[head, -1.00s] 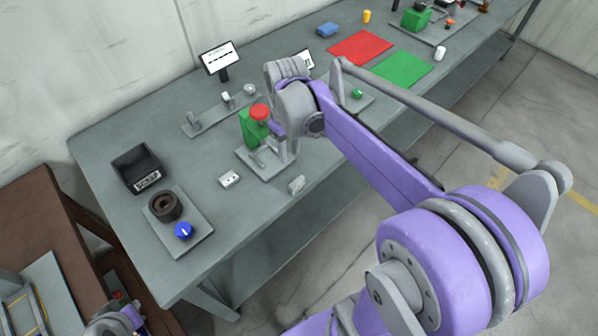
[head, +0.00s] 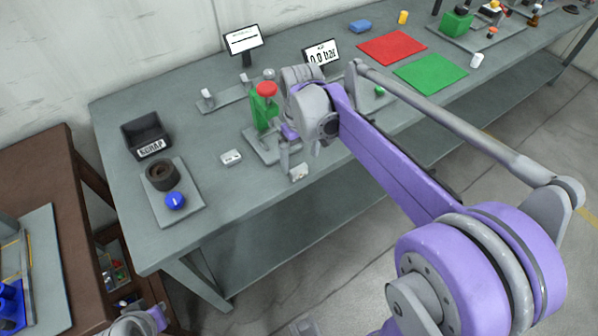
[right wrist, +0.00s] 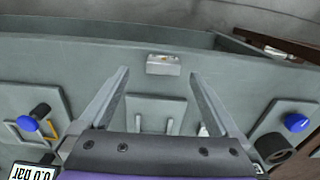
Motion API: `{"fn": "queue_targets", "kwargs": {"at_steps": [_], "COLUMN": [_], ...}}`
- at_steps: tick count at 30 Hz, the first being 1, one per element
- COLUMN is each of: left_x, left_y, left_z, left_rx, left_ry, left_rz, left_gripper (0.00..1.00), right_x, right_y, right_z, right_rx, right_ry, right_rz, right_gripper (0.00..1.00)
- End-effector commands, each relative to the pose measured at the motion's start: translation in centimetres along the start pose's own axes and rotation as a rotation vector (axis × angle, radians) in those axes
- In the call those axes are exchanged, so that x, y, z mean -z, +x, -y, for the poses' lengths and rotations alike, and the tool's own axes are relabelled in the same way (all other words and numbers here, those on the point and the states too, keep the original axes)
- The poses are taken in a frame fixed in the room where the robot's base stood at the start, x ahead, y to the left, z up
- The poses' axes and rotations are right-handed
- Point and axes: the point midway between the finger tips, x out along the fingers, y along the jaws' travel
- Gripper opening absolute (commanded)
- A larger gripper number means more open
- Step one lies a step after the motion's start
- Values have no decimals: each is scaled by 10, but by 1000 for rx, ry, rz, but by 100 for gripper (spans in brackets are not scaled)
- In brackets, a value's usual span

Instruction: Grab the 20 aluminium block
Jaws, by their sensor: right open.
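A small silvery-grey block (head: 298,172) lies on the bench close to its front edge. In the right wrist view this block (right wrist: 163,64) shows beyond and between the fingertips, with a dark mark too small to read. My right gripper (right wrist: 158,76) is open and empty, fingers spread on either side of the block in that picture. In the head view the right gripper (head: 291,152) hangs over the bench by the block, apart or touching I cannot tell. A second pale block (head: 231,157) lies further left. My left gripper's fingers are not in view.
A plate with a dark ring (head: 163,176) and blue knob (head: 175,201) and a black scrap bin (head: 146,135) are at left. Red (head: 392,48) and green (head: 431,73) mats lie right.

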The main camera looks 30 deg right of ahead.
Motion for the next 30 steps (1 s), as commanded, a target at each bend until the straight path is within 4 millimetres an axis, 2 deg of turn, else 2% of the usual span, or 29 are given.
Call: {"fn": "queue_targets", "kwargs": {"at_steps": [9,19,30], "left_x": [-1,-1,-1], "left_y": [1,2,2], "left_z": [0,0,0], "left_rx": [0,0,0], "left_ry": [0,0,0], "left_rz": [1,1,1], "left_gripper": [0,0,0], "right_x": [2,2,2], "right_y": [44,50,49], "right_z": [5,5,5], "right_rx": [0,0,0], "right_ry": [0,0,0], "right_rz": [0,0,0], "right_gripper": [98,96,29]}}
